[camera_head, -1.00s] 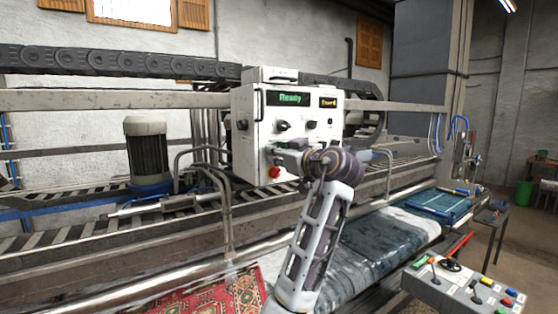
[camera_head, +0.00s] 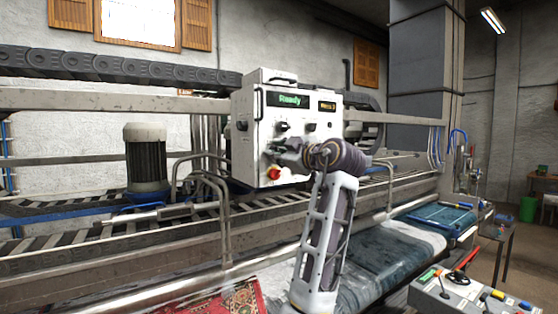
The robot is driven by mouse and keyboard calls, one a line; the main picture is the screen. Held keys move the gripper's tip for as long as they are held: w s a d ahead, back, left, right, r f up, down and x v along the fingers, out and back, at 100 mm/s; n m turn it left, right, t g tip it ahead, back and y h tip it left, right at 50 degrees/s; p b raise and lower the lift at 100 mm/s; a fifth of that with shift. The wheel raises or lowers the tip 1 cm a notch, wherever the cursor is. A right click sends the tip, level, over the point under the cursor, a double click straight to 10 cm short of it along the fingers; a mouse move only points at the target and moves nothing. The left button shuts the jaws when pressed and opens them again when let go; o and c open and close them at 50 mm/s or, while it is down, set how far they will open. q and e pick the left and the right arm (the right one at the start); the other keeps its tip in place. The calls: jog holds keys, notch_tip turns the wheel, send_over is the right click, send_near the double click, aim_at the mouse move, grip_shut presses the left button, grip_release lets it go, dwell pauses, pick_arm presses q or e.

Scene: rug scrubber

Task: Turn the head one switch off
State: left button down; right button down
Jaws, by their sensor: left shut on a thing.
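A white control box (camera_head: 262,150) stands in mid-view. Its display shows a green "Ready" and a small orange readout. Two dark knobs, a left one (camera_head: 282,127) and a right one (camera_head: 311,127), sit below the display. A red button (camera_head: 273,173) is near the box's lower edge. My left gripper (camera_head: 280,147) is at the lower part of the box's front, above the red button. It is shut on a switch, which its fingers and wrist hide. I cannot read which head this switch belongs to. My right gripper is not in view.
A grey motor (camera_head: 146,158) and metal rails stand left of the box. A red rug (camera_head: 225,303) lies below at the front. A second console (camera_head: 455,295) with coloured buttons is at the lower right.

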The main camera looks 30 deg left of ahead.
pick_arm(q)
jog(key=shift+n+b, duration=0.8)
jog(key=shift+n, duration=0.2)
jog(key=c, duration=2.2)
grip_release()
jog(key=shift+n, duration=0.4)
jog(key=shift+n+b, duration=0.65)
jog(key=shift+n, duration=0.15)
grip_shut()
jog(key=shift+n+b, duration=0.5)
jog(key=shift+n, duration=0.6)
grip_release()
jog(key=shift+n, duration=0.5)
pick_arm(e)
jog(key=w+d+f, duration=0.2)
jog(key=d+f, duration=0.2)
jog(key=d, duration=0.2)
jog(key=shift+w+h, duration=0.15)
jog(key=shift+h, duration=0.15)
